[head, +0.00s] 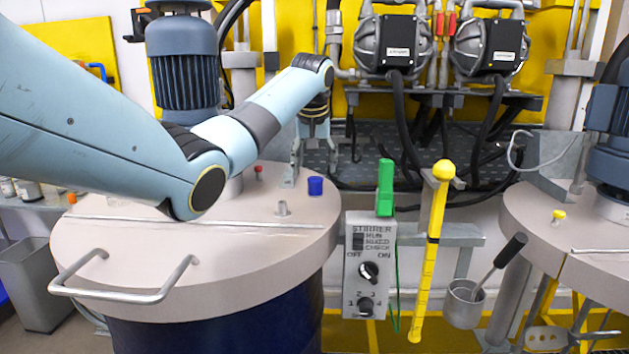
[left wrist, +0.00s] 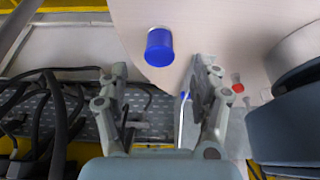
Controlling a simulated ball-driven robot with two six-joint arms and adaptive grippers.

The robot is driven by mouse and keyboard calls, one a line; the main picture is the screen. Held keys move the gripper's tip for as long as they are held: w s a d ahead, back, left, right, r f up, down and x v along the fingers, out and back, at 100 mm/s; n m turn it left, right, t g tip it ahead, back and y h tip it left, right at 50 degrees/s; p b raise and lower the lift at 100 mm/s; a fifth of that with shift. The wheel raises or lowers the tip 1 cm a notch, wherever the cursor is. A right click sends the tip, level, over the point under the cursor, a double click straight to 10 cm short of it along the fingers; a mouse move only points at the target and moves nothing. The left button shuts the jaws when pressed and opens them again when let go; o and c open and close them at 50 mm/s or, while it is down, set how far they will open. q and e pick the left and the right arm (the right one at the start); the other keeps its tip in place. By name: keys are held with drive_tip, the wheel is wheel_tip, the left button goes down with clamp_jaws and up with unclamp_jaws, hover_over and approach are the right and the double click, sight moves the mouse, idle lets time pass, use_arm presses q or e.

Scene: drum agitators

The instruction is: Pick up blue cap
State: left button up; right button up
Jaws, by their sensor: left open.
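The blue cap (head: 315,186) sits on the right part of the left drum's beige lid (head: 150,245), near its far right edge. It also shows in the left wrist view (left wrist: 160,46), ahead of the fingers near the lid's edge. My left gripper (head: 312,145) is behind and above the cap in the head view, pointing down. In the left wrist view its two fingers (left wrist: 155,85) are spread apart with nothing between them, and the cap is beyond the tips, not touched. My right gripper is not in view.
A blue-grey motor (head: 185,60) rises behind. The stirrer control box (head: 369,265), green clip (head: 385,188) and yellow-knobbed rod (head: 433,250) are right of the drum.

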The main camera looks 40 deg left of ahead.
sight(315, 178)
use_arm(q)
drive_tip(key=shift+w+a+f, duration=0.15)
drive_tip(key=shift+f, duration=0.3)
drive_tip(key=shift+w+a+f, duration=0.1)
drive_tip(key=shift+a+f, duration=0.05)
drive_tip(key=shift+f, duration=0.15)
drive_tip(key=p+x, duration=0.1)
drive_tip(key=x, duration=0.3)
drive_tip(key=shift+w+f, duration=0.15)
drive_tip(key=shift+f+p, duration=0.25)
drive_tip(key=shift+p, duration=0.05)
drive_tip(key=shift+w+f, duration=0.1)
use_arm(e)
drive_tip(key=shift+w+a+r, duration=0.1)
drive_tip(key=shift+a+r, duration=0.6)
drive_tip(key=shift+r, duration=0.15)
use_arm(q)
drive_tip(key=shift+c, duration=0.2)
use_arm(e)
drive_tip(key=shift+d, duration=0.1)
use_arm(q)
drive_tip(key=c, duration=0.9)
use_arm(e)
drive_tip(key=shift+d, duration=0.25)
